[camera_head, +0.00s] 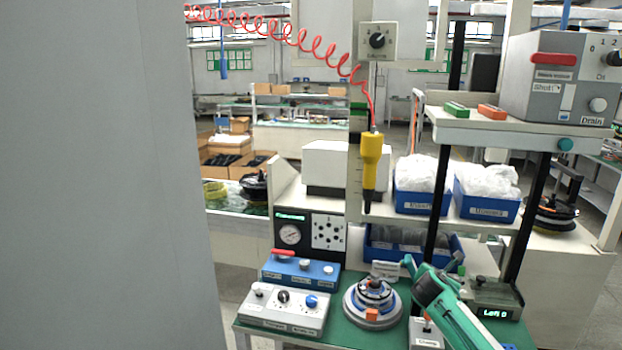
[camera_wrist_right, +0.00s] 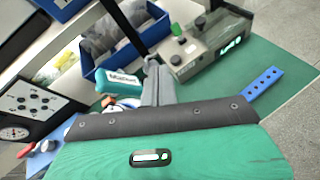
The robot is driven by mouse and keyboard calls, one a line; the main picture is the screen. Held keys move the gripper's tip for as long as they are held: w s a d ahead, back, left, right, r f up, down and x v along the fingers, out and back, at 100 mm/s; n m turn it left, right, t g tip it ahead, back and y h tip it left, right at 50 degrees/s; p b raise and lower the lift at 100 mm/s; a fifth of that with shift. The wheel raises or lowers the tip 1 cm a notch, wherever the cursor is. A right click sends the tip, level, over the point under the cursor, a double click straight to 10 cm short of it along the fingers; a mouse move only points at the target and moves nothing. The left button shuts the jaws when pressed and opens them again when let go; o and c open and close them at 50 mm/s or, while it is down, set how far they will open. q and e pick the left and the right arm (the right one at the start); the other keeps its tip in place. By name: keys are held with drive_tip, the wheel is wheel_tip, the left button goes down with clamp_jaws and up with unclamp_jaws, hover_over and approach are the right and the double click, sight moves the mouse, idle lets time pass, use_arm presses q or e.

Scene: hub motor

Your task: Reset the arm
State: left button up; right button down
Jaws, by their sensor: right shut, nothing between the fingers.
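My right arm (camera_head: 452,308) is green and comes in from the lower right of the head view. My right gripper (camera_head: 408,263) is above the green-topped bench, just right of and behind the hub motor (camera_head: 372,303). In the wrist view the grey fingers of the right gripper (camera_wrist_right: 157,84) are together with nothing between them. The round hub motor lies on the bench with an orange block at its front. My left gripper is in neither view.
A large plain grey surface (camera_head: 105,175) fills the left of the head view. A white control box (camera_head: 284,311) and a blue one (camera_head: 300,270) stand left of the motor. A yellow screwdriver (camera_head: 371,160) hangs above. Blue bins (camera_head: 487,208) stand on the shelf behind.

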drive_tip(key=s+a+f+m+g+y, duration=0.2)
drive_tip(key=s+a+f+m, duration=0.35)
drive_tip(key=s+f, duration=0.4)
drive_tip(key=s+a+f+m+g+y, duration=0.2)
drive_tip(key=s+a+f+m, duration=0.4)
drive_tip(key=s, duration=0.7)
drive_tip(key=s+a+m+g+y, duration=0.15)
drive_tip(key=s+m, duration=0.55)
drive_tip(key=s, duration=1)
drive_tip(key=s+a+m+g+y, duration=0.15)
drive_tip(key=s+m, duration=0.45)
drive_tip(key=s, duration=1)
wheel_tip(320, 180, down, 32)
drive_tip(key=s+g+b, duration=0.1)
drive_tip(key=g, duration=0.1)
use_arm(q)
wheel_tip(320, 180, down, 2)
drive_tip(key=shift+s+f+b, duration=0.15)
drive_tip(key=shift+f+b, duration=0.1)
drive_tip(key=shift+b, duration=0.45)
use_arm(e)
drive_tip(key=s+d+f, duration=0.2)
drive_tip(key=s+f, duration=0.7)
drive_tip(key=f, duration=0.1)
drive_tip(key=s+d+f+g, duration=0.1)
drive_tip(key=s+f, duration=0.9)
drive_tip(key=shift+d, duration=0.35)
